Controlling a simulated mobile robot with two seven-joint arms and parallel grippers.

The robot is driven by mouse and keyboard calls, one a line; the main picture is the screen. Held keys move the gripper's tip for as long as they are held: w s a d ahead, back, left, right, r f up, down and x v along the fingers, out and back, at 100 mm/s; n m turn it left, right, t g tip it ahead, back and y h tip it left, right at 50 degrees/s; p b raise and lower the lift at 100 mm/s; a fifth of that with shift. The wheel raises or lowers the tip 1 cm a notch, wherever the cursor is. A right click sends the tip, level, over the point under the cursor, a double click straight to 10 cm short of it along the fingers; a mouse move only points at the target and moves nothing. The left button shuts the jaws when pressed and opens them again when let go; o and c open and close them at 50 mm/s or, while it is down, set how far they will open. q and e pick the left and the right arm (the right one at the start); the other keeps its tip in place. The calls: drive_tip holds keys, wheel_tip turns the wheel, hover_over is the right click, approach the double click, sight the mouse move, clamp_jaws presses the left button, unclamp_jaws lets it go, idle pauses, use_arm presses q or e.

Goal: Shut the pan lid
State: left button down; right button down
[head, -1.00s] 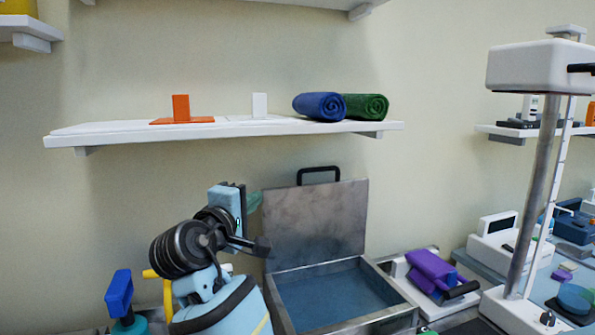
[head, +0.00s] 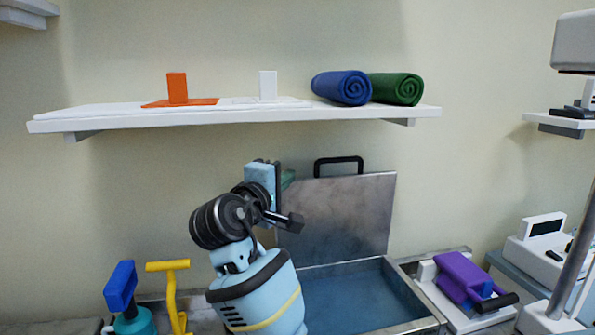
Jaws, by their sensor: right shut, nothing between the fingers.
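The pan lid (head: 345,220) is a grey metal plate with a black handle (head: 338,161) on its top edge. It stands open, almost upright, at the back edge of the pan. The pan (head: 411,295) is a metal box with a blue inside, partly hidden by my right arm. My right gripper (head: 286,179) is at the upper left edge of the lid, beside it and left of the handle. Its fingers are mostly hidden behind the wrist; it is shut and empty. I cannot tell whether it touches the lid. My left gripper is not in view.
A shelf (head: 230,119) above holds an orange stand (head: 177,90), a white stand (head: 268,86), a blue roll (head: 342,87) and a green roll (head: 397,88). A purple device (head: 462,276) is right of the pan. Blue-handled (head: 121,286) and yellow (head: 172,290) things stand left.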

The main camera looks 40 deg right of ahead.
sight(306, 178)
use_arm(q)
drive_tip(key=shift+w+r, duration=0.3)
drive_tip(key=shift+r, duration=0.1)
use_arm(e)
drive_tip(key=x, duration=0.9)
drive_tip(key=shift+d, duration=0.25)
